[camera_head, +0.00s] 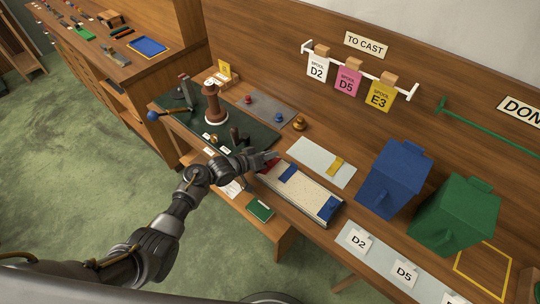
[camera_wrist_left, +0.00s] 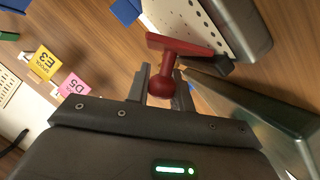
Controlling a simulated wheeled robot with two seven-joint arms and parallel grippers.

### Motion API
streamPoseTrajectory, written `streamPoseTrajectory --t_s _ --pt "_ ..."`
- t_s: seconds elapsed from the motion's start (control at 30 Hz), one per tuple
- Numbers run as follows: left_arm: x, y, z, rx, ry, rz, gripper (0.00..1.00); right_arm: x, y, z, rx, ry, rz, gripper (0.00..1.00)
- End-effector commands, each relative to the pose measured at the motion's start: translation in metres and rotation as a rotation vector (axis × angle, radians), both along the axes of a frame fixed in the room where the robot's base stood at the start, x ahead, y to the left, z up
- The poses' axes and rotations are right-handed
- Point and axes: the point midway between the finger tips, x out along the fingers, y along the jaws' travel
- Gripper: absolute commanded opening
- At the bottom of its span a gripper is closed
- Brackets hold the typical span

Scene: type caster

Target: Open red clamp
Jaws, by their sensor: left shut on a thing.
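The red clamp (camera_wrist_left: 185,47) has a flat bar and a stem ending in a round knob in the left wrist view. My left gripper (camera_wrist_left: 165,88) is shut on its knob, one finger on each side. In the head view the red clamp (camera_head: 266,166) shows only as a bit of red at the left end of the cream perforated galley (camera_head: 303,190); my left gripper (camera_head: 264,158) hides most of it. The galley also shows in the left wrist view (camera_wrist_left: 207,20). My right gripper is in neither view.
Two blue blocks (camera_head: 288,172) lie on the galley. A pale plate (camera_head: 318,160) with a yellow piece lies behind it. Blue (camera_head: 388,185) and green (camera_head: 460,212) bins stand at right. A dark green mat (camera_head: 250,138) with a brown spindle (camera_head: 213,105) lies at left.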

Motion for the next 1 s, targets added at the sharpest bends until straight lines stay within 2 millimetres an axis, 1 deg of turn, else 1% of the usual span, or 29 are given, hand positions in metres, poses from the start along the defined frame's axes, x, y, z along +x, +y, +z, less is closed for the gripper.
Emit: streamPoseTrajectory --t_s 0.33,0.37,0.5,0.83,0.93,1.0 --pt "0.000 0.001 -0.001 0.001 0.003 0.001 0.00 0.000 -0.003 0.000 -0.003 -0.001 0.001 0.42" --pt "0.000 0.001 -0.001 0.001 0.003 0.001 0.25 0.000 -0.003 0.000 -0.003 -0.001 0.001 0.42" --pt "0.000 0.001 -0.001 0.000 0.003 0.000 0.43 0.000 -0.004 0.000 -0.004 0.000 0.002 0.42" --pt "-0.001 0.002 0.000 0.000 0.002 0.000 0.44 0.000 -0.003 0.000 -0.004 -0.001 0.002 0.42" --pt "-0.006 0.009 0.002 0.000 0.002 0.002 0.44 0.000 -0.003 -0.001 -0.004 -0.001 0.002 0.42" --pt "-0.013 0.017 0.004 0.002 0.001 0.002 0.44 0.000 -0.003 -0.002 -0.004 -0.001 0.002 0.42"
